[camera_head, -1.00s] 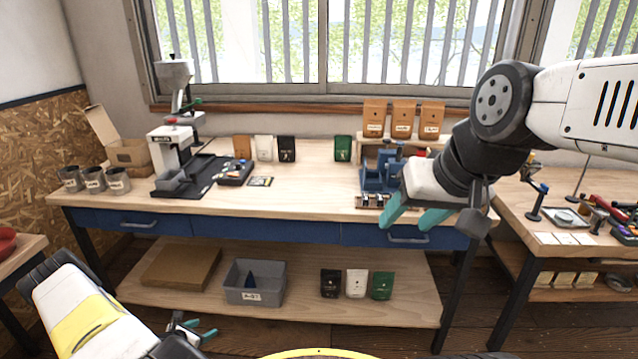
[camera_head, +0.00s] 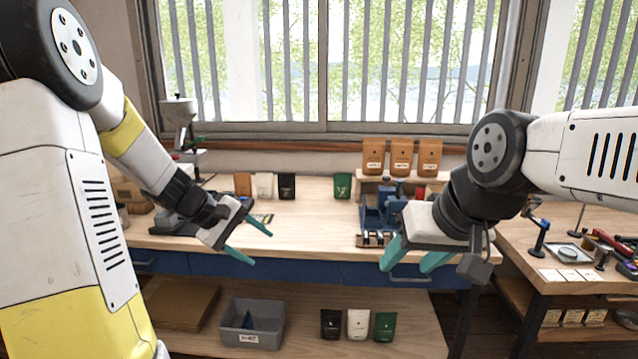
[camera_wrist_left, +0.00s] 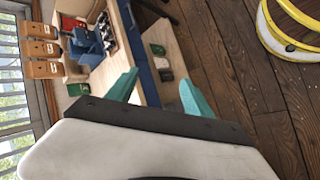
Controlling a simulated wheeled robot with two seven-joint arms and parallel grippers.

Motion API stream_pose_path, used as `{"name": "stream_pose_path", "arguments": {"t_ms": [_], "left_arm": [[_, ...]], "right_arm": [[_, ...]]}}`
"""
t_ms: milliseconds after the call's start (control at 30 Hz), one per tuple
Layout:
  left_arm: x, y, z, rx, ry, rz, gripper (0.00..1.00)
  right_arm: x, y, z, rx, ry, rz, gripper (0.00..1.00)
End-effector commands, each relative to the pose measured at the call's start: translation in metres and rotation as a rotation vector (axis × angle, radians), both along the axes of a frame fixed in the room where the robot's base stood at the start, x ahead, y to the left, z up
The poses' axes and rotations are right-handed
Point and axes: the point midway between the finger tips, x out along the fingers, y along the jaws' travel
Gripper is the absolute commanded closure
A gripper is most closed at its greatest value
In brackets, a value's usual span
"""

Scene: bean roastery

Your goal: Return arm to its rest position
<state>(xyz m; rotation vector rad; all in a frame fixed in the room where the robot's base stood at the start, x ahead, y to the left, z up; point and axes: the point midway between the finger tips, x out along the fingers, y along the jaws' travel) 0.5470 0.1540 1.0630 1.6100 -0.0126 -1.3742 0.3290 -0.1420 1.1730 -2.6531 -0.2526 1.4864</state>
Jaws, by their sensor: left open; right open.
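My left arm comes in from the left in the head view, raised in front of the left part of the workbench. Its gripper (camera_head: 254,243) is open, with teal fingers apart and nothing between them. The left wrist view also shows these open fingers (camera_wrist_left: 158,90), with the bench edge and floor beyond. My right gripper (camera_head: 411,256) is open and empty in front of the bench's right part, fingers pointing down. Neither gripper visibly touches anything.
The workbench (camera_head: 310,222) carries a blue device (camera_head: 382,212), several coffee bags and a grinder (camera_head: 180,115). A grey bin (camera_head: 268,313) sits on the lower shelf. A second table (camera_head: 520,250) stands at right. My left arm hides the bench's left end.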

Motion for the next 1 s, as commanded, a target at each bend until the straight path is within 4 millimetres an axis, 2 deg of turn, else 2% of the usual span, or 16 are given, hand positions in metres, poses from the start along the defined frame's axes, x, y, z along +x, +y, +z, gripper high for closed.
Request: {"name": "stream_pose_path", "arguments": {"t_ms": [33, 200, 400, 500, 600, 700, 1000], "left_arm": [[-0.018, -0.011, 0.021, 0.057, -0.038, -0.063, 0.40], [-0.083, -0.030, 0.064, 0.255, -0.141, -0.253, 0.40], [-0.156, -0.032, 0.096, 0.488, -0.280, -0.426, 0.40], [-0.184, -0.026, 0.103, 0.588, -0.343, -0.485, 0.40], [-0.203, -0.020, 0.107, 0.664, -0.392, -0.522, 0.40], [-0.214, -0.015, 0.109, 0.712, -0.423, -0.543, 0.40], [-0.219, -0.012, 0.110, 0.736, -0.437, -0.551, 0.40]], "right_arm": [[0.000, 0.000, 0.000, 0.000, 0.000, 0.000, 0.47], [0.000, 0.000, 0.000, 0.000, 0.000, 0.000, 0.47], [0.000, 0.000, 0.000, 0.000, 0.000, 0.000, 0.47], [0.000, 0.000, 0.000, 0.000, 0.000, 0.000, 0.47], [0.000, 0.000, 0.000, 0.000, 0.000, 0.000, 0.47], [0.000, 0.000, 0.000, 0.000, 0.000, 0.000, 0.47], [0.000, 0.000, 0.000, 0.000, 0.000, 0.000, 0.47]]}}
